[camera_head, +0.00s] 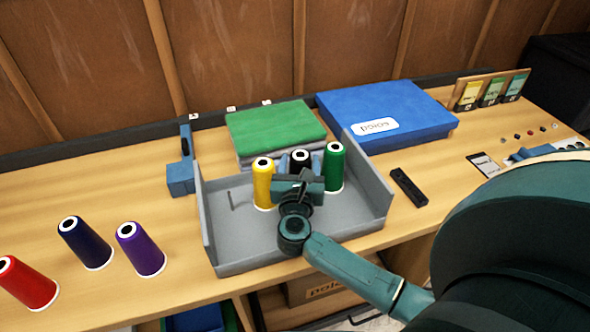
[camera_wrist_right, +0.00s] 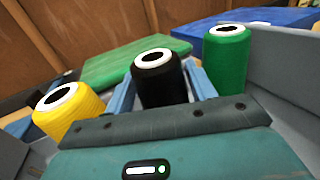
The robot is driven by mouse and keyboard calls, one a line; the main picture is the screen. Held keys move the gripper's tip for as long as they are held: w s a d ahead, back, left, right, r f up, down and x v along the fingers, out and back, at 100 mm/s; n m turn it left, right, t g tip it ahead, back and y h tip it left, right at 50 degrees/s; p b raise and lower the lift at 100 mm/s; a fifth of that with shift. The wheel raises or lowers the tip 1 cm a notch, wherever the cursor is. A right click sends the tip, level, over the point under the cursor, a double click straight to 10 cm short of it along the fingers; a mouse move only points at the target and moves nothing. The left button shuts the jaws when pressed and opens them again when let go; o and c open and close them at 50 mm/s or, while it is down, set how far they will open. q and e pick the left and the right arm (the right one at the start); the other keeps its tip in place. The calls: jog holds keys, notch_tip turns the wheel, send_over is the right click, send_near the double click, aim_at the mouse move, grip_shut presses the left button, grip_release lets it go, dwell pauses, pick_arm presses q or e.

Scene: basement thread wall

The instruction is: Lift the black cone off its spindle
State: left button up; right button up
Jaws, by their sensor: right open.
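The black cone (camera_head: 299,158) stands in the grey tray (camera_head: 232,252), between a yellow cone (camera_head: 263,186) on its left and a green cone (camera_head: 333,168) on its right. My right gripper (camera_head: 300,172) is open, with one blue finger on each side of the black cone. In the right wrist view the black cone (camera_wrist_right: 160,82) stands between the two fingers, and its lower part is hidden behind the gripper body. I cannot tell whether the fingers touch it. Its spindle is hidden. My left gripper is not in view.
A bare spindle (camera_head: 231,201) stands in the tray's left part. Purple (camera_head: 141,251), navy (camera_head: 86,244) and red (camera_head: 26,284) cones stand on the table to the left. Folded green cloth (camera_head: 275,128) and a blue box (camera_head: 385,115) lie behind the tray. A black bar (camera_head: 409,187) lies right.

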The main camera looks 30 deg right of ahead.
jog(key=shift+s, duration=0.15)
jog(key=shift+c, duration=0.2)
jog(key=c, duration=0.7)
jog(key=shift+r+p, duration=0.7)
jog(key=shift+r, duration=4.35)
jog(key=shift+c, duration=0.2)
